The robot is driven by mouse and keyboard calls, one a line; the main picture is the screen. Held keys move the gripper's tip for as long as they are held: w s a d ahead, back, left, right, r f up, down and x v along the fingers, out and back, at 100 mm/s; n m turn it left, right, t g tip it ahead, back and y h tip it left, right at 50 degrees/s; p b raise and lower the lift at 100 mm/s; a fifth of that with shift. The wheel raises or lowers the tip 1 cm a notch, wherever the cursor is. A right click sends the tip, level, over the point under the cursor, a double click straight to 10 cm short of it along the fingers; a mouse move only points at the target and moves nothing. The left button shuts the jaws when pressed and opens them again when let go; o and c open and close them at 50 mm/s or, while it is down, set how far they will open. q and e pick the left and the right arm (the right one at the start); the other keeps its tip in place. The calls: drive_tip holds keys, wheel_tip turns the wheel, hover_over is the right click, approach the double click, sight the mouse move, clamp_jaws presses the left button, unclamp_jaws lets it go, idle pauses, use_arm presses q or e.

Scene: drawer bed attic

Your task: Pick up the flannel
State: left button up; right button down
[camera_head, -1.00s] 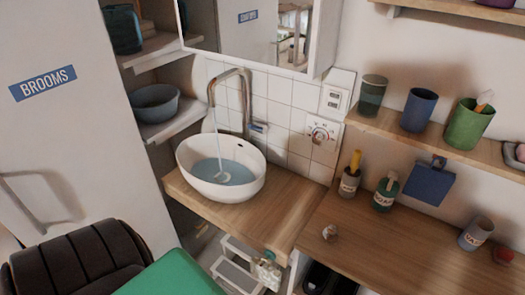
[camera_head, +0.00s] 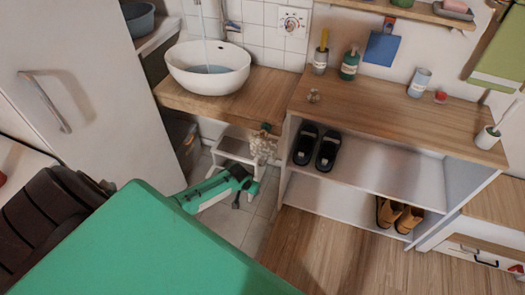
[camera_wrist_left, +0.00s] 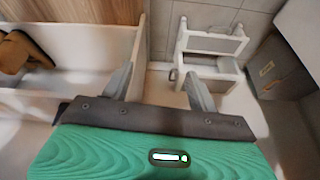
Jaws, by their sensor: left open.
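No cloth is clearly identifiable as the flannel. A blue square piece (camera_head: 383,49) hangs below the wall shelf, and a green cloth with a pale band (camera_head: 500,55) hangs at the far right; I cannot tell whether either is the flannel. My left gripper (camera_head: 245,193) is low in front of the white step stool, well away from both. In the left wrist view my left gripper (camera_wrist_left: 160,88) is open, with nothing between its fingers. My right gripper is not in view.
A white basin (camera_head: 208,66) stands on the wooden counter. The white step stool (camera_head: 236,150) is below it, also in the wrist view (camera_wrist_left: 208,45). A shelf unit (camera_head: 370,165) holds black sandals (camera_head: 317,146) and brown shoes (camera_head: 398,215). The wooden floor (camera_head: 320,255) is clear.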

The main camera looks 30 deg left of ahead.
use_arm(q)
drive_tip(key=w+a+r+b, duration=0.1)
drive_tip(key=w+r, duration=0.4)
drive_tip(key=r, duration=0.2)
drive_tip(key=w+r+b, duration=0.1)
drive_tip(key=w+r, duration=0.3)
drive_tip(key=r, duration=0.4)
wheel_tip(320, 180, up, 16)
drive_tip(key=n+b, duration=0.1)
drive_tip(key=b, duration=0.1)
hover_over(259, 150)
drive_tip(key=d, duration=0.1)
drive_tip(key=f, duration=0.7)
drive_tip(key=w+f, duration=0.1)
drive_tip(key=f, duration=0.3)
drive_tip(key=shift+d+f, duration=0.1)
drive_tip(key=shift+d, duration=0.1)
drive_tip(key=shift+f, duration=0.35)
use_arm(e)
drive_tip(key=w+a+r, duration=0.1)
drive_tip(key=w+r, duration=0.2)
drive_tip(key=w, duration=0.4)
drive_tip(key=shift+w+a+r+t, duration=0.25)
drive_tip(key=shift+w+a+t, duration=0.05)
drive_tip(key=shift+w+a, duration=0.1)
use_arm(q)
clamp_jaws()
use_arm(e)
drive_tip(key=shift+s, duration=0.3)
